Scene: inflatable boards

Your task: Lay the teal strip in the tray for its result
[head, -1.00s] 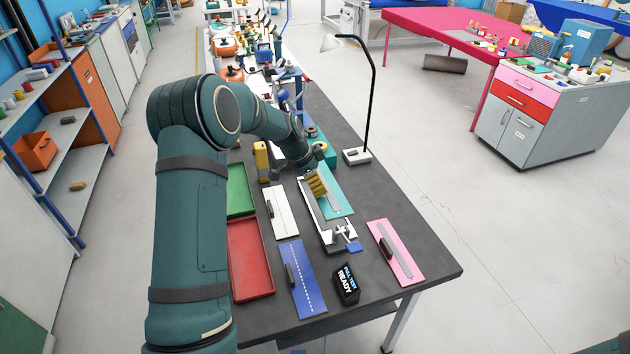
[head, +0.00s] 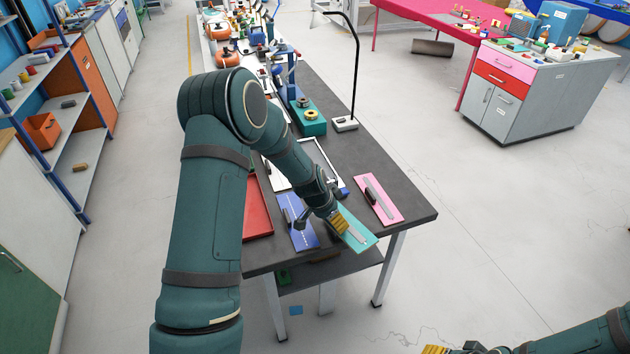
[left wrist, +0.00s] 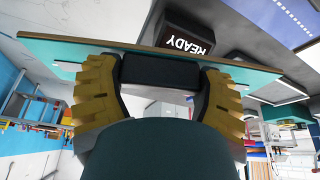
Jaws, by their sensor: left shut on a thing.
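The teal strip (head: 362,236) is in my left gripper (head: 341,221), held out over the table's near right corner area. In the left wrist view, the yellow fingers of my left gripper (left wrist: 158,85) are closed on the black block handle (left wrist: 160,70) of the teal strip (left wrist: 250,72). A red tray (head: 258,212) lies at the table's left side, partly behind my left arm. The green tray is hidden now. My right gripper (head: 436,349) only peeks in at the bottom edge; its opening cannot be told.
A blue board (head: 297,228) and a pink board (head: 380,199) lie on the dark table (head: 408,208). A black READY display (left wrist: 190,38) shows in the left wrist view. A white-framed fixture (head: 326,160) and a lamp (head: 345,123) stand farther back. Open floor lies right.

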